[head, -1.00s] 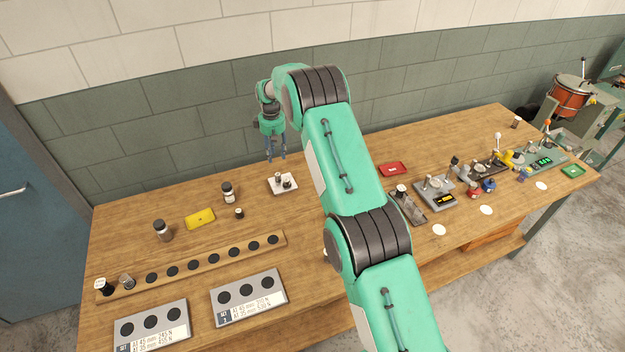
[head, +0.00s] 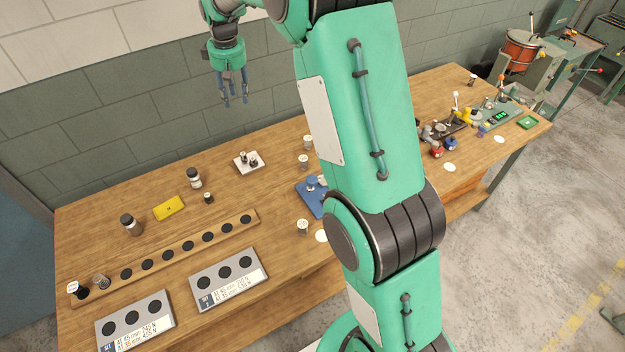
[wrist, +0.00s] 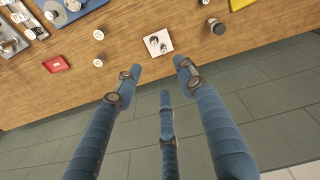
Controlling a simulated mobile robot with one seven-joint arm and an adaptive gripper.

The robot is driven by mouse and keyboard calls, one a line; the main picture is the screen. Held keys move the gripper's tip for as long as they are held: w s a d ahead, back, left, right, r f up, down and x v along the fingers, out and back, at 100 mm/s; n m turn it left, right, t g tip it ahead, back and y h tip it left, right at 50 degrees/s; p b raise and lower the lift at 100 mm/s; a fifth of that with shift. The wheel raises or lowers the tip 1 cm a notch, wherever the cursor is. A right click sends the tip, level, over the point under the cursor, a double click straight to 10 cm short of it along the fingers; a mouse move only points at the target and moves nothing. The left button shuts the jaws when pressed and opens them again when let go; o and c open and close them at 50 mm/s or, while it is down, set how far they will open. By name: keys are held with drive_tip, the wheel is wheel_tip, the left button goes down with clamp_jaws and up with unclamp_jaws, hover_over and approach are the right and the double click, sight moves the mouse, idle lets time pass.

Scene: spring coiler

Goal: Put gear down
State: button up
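My gripper (head: 235,95) is in the air above the back edge of the table, up and slightly left of a small white plate (head: 239,165). Its blue fingers are spread, with nothing between them. In the wrist view, my gripper (wrist: 158,75) is open and the white plate (wrist: 166,51) lies beyond the fingertips, apart from them. Two small dark pieces with light tops stand on the plate (head: 253,162). They are too small to tell for sure which is a gear.
A blue fixture (head: 309,198) is partly hidden by my arm. Devices stand at the right end.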

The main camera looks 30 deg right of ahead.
drive_tip(key=s+r+m+t, duration=0.1)
drive_tip(key=s+r, duration=0.4)
drive_tip(key=s, duration=0.4)
drive_tip(key=s+a+r, duration=0.1)
drive_tip(key=s+r, duration=0.4)
drive_tip(key=s, duration=0.3)
drive_tip(key=s+r+m+t, duration=0.1)
drive_tip(key=s+r, duration=0.4)
drive_tip(key=s, duration=0.4)
drive_tip(key=s+f+m+t, duration=0.1)
drive_tip(key=s+f+m, duration=0.1)
drive_tip(key=s, duration=2.3)
drive_tip(key=shift+a+f+t, duration=0.3)
drive_tip(key=shift+f+t, duration=0.1)
drive_tip(key=shift+f, duration=0.3)
drive_tip(key=shift+s+f, duration=0.1)
drive_tip(key=shift+f, duration=0.05)
wheel_tip(320, 180, down, 11)
drive_tip(key=b, duration=1.1)
wheel_tip(320, 180, down, 12)
drive_tip(key=b, duration=1.2)
